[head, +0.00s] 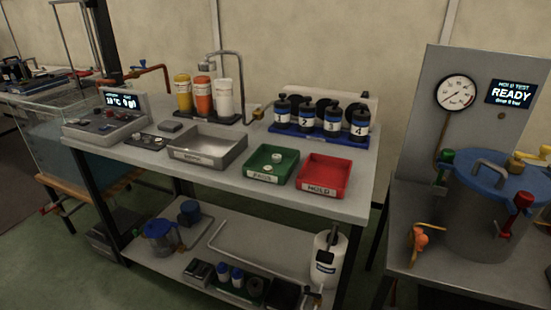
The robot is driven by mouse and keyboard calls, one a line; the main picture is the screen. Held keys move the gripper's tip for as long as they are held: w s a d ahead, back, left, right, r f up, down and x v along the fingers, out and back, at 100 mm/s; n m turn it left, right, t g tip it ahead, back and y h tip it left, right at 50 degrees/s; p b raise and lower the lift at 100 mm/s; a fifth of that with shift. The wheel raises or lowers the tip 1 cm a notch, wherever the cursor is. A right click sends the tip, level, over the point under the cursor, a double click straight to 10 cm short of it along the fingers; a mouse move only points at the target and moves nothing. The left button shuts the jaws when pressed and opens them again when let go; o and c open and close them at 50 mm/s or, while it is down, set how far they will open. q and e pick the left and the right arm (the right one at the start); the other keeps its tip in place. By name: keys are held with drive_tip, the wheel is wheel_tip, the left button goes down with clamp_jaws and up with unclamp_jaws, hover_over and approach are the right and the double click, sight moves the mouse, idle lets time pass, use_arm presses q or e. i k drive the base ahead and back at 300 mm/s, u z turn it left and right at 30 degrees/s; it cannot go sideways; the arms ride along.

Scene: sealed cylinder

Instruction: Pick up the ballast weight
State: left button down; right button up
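I cannot tell for certain which thing is the ballast weight; no readable label names it. Several dark-capped cylinders with numbered white labels (333,120) stand upright in a blue rack (311,137) at the back right of the bench. A green tray (270,165) marked PASS holds small pale pieces. A red tray (323,177) marked HOLD and a grey metal tray (207,147) look empty. Neither gripper shows in the head view.
A lidded vessel (490,210) with coloured clamps stands at right beside a pressure gauge (456,93) and a READY display (511,93). Yellow, orange and white bottles (204,96) stand at the bench back. A white canister (328,258) stands on the lower shelf. A glass tank (75,135) is at left.

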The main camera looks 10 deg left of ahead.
sight(270, 169)
drive_tip(key=i, duration=0.7)
drive_tip(key=u, duration=0.85)
